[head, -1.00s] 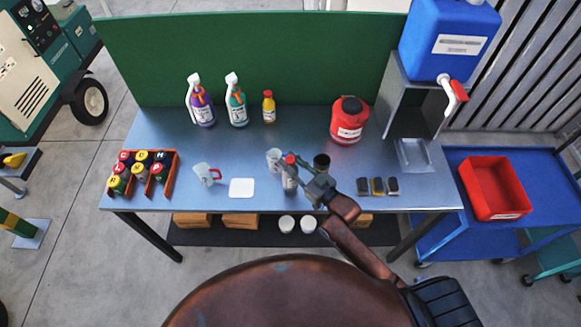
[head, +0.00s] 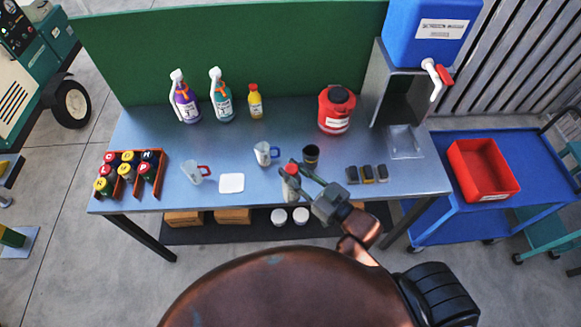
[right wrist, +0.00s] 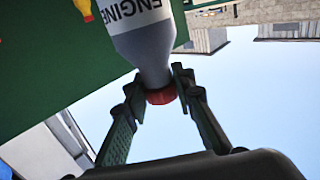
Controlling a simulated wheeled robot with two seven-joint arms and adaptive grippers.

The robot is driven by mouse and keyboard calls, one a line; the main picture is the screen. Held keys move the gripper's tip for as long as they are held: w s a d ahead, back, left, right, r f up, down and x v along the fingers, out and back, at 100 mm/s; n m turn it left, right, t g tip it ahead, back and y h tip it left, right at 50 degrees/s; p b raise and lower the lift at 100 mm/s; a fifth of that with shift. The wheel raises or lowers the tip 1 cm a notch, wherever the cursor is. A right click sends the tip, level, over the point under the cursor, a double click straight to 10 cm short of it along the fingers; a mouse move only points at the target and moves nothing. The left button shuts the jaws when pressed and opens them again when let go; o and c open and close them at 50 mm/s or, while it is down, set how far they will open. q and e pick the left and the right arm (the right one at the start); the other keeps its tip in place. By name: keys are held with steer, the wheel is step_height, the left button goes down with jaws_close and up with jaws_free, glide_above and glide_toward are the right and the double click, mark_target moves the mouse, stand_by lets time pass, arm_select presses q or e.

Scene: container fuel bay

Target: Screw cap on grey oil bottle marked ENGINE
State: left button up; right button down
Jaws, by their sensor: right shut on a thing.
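The grey oil bottle (right wrist: 147,45) marked ENGINE shows close in the right wrist view, its label partly cut off by the top edge. A red cap (right wrist: 161,95) sits at the end of its neck. My right gripper (right wrist: 158,88) is shut, with a fingertip on each side of the cap and neck. In the head view the bottle (head: 290,188) is near the table's front edge, red cap on top, partly covered by my right gripper (head: 297,172). I cannot tell whether its base touches the table or how tight the cap is. My left gripper is out of view.
On the table (head: 215,205), a clear red-handled jug (head: 193,173), white pad (head: 231,183), blue-handled jug (head: 263,154) and dark cup (head: 311,155) stand near the bottle. Small dark blocks (head: 367,174) lie right. A red can (head: 336,110) and spray bottles (head: 184,100) stand behind.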

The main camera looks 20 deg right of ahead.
stand_by(0.5)
steer(key=w+d+f+m+t+h+b, duration=0.2)
steer(key=d+f+m+h+b, duration=0.2)
steer(key=f+m+h+b, duration=0.1)
step_height(320, 180, down, 3)
steer(key=h+b, duration=0.1)
steer(key=h, duration=0.2)
steer(key=shift+w+r+b, duration=0.2)
steer(key=shift+w+b, duration=0.15)
steer(key=shift+w, duration=0.05)
steer(key=a+r+n+g+y, duration=0.2)
steer(key=a+n+y, duration=0.1)
steer(key=a+y, duration=0.2)
steer(key=a+r+n+g+y, duration=0.2)
steer(key=a+y, duration=0.4)
steer(key=a, duration=0.3)
steer(key=r+n, duration=0.1)
steer(key=n, duration=0.1)
steer(key=shift+a+r+n, duration=0.15)
steer(key=shift+r+n, duration=0.15)
